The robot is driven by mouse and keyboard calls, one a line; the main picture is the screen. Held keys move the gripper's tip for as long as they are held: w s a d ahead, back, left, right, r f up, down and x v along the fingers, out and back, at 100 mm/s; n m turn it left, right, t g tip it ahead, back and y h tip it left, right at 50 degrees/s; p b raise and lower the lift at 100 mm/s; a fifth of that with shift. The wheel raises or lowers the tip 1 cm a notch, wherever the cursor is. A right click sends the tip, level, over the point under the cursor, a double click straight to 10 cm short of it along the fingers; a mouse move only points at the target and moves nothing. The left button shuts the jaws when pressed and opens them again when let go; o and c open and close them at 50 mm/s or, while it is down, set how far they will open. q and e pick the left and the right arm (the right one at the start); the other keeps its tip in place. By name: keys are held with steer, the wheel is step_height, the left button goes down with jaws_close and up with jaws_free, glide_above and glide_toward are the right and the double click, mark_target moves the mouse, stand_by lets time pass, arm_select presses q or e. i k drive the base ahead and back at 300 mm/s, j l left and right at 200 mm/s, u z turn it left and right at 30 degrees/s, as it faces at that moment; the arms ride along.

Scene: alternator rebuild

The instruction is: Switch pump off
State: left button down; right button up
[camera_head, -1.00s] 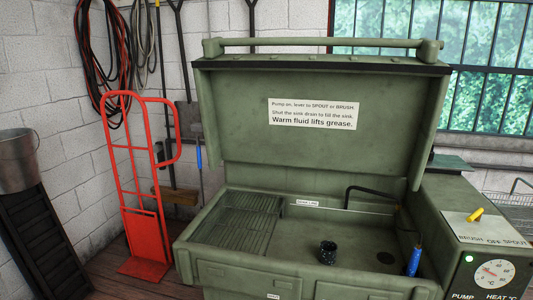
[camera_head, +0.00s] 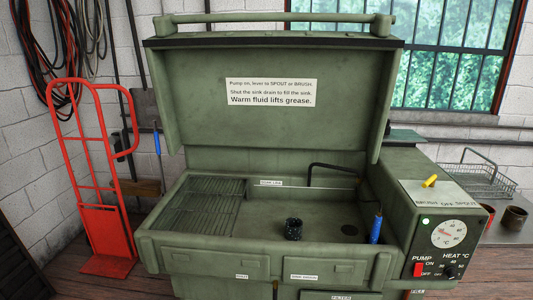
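The red pump switch (camera_head: 419,270) is on the dark control panel at the lower right of the green parts washer (camera_head: 250,165), with PUMP, ON and OFF printed around it. Its exact position is too small to tell. Above it are a round temperature dial (camera_head: 449,234) and a lit green lamp (camera_head: 425,220). A black heat knob (camera_head: 450,271) is to its right. A yellow lever (camera_head: 430,181) sits on top of the housing over the BRUSH, OFF, SPOUT label. Neither gripper is in view.
The washer lid is up. A dark cylindrical part (camera_head: 293,229) and a blue-handled brush (camera_head: 376,228) are in the sink. A red hand truck (camera_head: 100,190) stands at left.

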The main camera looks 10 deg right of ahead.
mark_target(418, 268)
steer(key=z, duration=1.5)
